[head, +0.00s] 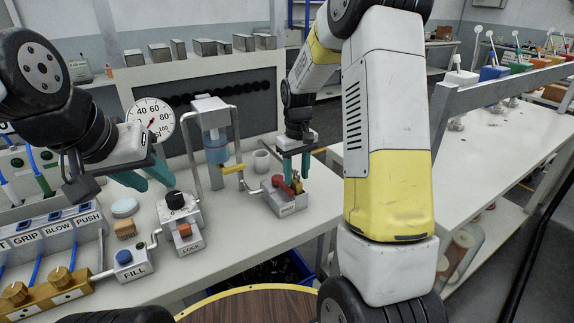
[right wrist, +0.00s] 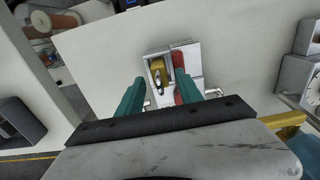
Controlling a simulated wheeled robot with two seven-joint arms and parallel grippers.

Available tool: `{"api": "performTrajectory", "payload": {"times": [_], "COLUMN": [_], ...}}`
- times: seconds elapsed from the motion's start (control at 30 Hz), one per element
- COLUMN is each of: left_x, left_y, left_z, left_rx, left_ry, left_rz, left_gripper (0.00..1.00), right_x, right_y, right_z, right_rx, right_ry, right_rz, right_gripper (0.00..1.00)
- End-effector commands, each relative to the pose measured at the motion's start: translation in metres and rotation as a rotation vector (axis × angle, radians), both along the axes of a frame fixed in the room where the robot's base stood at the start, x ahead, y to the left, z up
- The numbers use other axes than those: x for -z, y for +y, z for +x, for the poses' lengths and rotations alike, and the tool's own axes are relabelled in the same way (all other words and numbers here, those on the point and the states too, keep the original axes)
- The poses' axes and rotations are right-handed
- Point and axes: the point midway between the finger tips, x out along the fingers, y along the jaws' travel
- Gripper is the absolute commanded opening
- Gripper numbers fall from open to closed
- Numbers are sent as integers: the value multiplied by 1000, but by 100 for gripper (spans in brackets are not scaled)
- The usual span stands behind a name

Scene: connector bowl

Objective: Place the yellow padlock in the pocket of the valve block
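The valve block (head: 289,206) is a small grey block on the white bench, with a red handle (head: 281,184) on top. The yellow padlock (right wrist: 157,66) sits at the block's left part in the right wrist view, inside what looks like its pocket; how deep cannot be told. In the head view the padlock (head: 297,185) is partly hidden beside the red handle. My right gripper (head: 296,168) points down over the block, its teal fingers apart, with nothing held between them. My left gripper (head: 150,181) is open and empty near the black knob, at left.
A LOCK box (head: 187,240) and a blue-buttoned FILL box (head: 131,264) stand left of the valve block. A pressure gauge (head: 152,118) is at the back left. The bench's front edge is close to the block.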

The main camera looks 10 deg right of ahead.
Motion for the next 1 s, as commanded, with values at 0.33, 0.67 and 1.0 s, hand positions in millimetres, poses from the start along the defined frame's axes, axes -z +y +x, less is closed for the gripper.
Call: {"api": "performTrajectory", "payload": {"times": [0.33,0.67,1.0], "left_x": [0,0,0], "left_y": [0,0,0], "left_z": [0,0,0], "left_rx": [0,0,0], "left_ry": [0,0,0], "left_rz": [0,0,0], "left_gripper": [36,36,36], "right_x": [-28,-97,-135], "right_y": [0,0,1], "right_z": [1,0,-11], "right_rx": [0,0,13], "right_ry": [-5,-4,-27], "right_rz": [1,0,12], "right_gripper": [43,43,43]}}
